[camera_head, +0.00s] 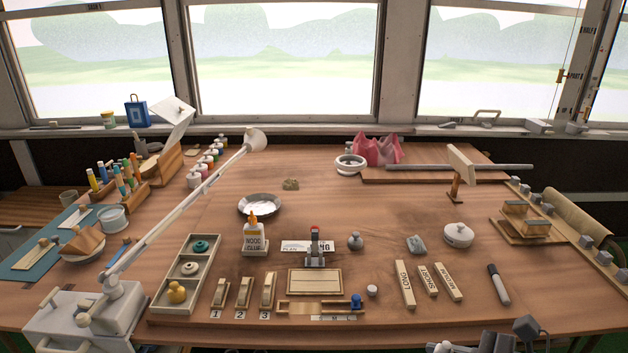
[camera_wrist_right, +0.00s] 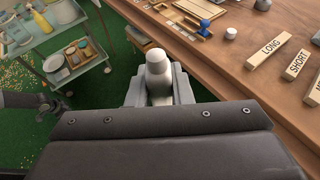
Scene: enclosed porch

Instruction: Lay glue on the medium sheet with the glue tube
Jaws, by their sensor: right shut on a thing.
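My right gripper (camera_wrist_right: 157,92) is shut on a pale grey-white, round-topped object (camera_wrist_right: 157,64), which looks like the glue tube; no label shows. It is off the table's front edge, above the green floor. In the head view only grey parts of it show at the bottom edge. A piece marked MEDIUM (camera_head: 448,282) lies flat at the front right, beside those marked SHORT (camera_head: 427,281) and LONG (camera_head: 405,284). A dark shape (camera_wrist_right: 45,101) at the wrist view's left edge may be my left gripper; its jaws are unclear.
A WOOD GLUE bottle (camera_head: 255,240) stands upright near the middle. A black marker (camera_head: 498,284) lies right of MEDIUM. A small white knob-like thing (camera_head: 372,290) stands left of LONG. A white lamp arm (camera_head: 185,210) crosses the left side. The back middle is fairly clear.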

